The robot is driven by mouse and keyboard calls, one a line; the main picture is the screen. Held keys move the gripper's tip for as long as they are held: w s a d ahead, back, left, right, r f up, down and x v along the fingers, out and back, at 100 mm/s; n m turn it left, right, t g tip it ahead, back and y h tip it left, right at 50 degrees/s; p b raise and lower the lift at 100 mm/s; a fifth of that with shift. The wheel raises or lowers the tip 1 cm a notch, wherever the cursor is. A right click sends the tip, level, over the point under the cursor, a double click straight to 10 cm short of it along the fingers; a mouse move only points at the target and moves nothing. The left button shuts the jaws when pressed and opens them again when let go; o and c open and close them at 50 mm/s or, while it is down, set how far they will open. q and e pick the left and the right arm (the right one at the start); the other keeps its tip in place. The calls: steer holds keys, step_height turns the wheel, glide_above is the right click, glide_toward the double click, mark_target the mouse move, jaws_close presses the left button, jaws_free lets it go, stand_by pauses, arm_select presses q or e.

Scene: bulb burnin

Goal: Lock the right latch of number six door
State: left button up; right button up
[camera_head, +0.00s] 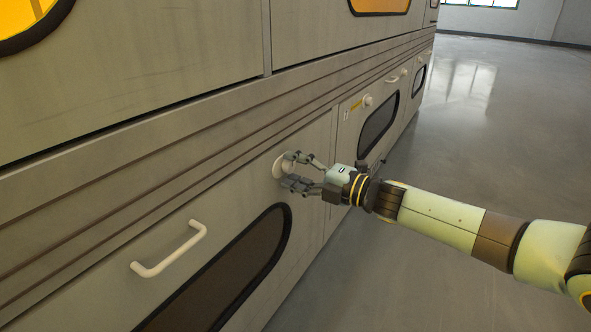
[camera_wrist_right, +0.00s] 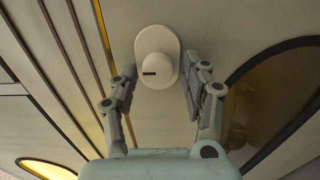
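The right latch (camera_head: 279,168) is a white round knob on an oval plate, at the upper right of a grey door (camera_head: 110,228). In the wrist view the latch (camera_wrist_right: 156,66) shows a short dark mark on its knob. My right gripper (camera_head: 289,169) is open at the latch, one finger above and one below it in the head view. In the wrist view its fingers (camera_wrist_right: 160,68) stand on both sides of the knob with gaps, not visibly touching it. No door number is readable. My left gripper is not in view.
A white bar handle (camera_head: 169,249) sticks out left of the latch, above a dark window (camera_head: 225,280). The neighbouring door has a similar knob (camera_head: 368,100) with a yellow strip beside it. Grey floor (camera_head: 470,150) on the right is clear.

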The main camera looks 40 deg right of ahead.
steer(key=shift+o, duration=0.2)
steer(key=v, duration=1.2)
